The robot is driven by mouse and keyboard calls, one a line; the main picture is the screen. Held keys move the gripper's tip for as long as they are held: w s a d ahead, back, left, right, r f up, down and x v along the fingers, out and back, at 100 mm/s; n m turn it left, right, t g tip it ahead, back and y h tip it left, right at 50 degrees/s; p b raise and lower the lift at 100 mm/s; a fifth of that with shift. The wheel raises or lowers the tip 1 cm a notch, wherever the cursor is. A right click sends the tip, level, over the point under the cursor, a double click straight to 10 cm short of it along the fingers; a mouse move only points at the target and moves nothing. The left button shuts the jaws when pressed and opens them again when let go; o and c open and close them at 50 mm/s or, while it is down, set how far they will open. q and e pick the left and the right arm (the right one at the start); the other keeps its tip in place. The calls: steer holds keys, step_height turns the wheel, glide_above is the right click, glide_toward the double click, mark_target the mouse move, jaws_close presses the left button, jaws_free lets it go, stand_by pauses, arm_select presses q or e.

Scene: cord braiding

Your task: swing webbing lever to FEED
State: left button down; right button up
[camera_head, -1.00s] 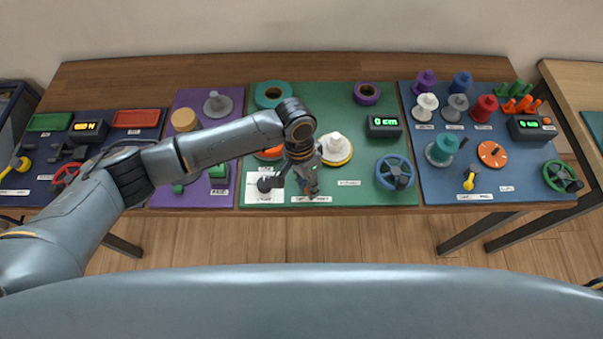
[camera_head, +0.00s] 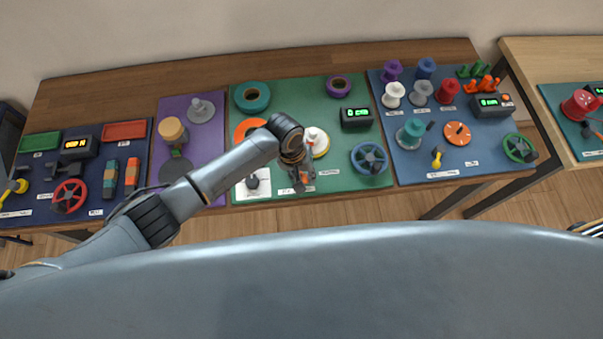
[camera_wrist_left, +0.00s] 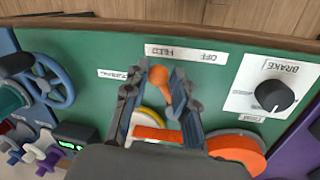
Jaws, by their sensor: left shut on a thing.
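The webbing lever (camera_wrist_left: 160,78), with an orange knob, stands between the fingers of my left gripper (camera_wrist_left: 154,90) in the left wrist view. The gripper is shut on it. The lever leans toward the FEED side of the OFF/FEED label (camera_wrist_left: 187,54), which appears upside down there. In the head view my left gripper (camera_head: 302,183) is low over the front of the green board (camera_head: 335,180), and it hides most of the lever. My right gripper is not in view.
The black BRAKE knob (camera_head: 252,181) is left of the gripper. A white spool (camera_head: 317,140) and an orange ring (camera_head: 248,128) lie behind it. A blue handwheel (camera_head: 369,158) and a display box (camera_head: 356,118) are to the right.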

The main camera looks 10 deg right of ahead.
arm_select(q)
steer(key=shift+w+d+r, duration=0.2)
steer(key=shift+w+r, duration=0.05)
steer(key=c, duration=1.1)
jaws_free()
steer(key=shift+o, duration=0.2)
steer(key=shift+f, duration=0.15)
steer(key=shift+a, duration=0.1)
step_height(320, 180, up, 12)
steer(key=a, duration=0.2)
steer(key=shift+w, duration=0.3)
steer(key=shift+f, duration=0.15)
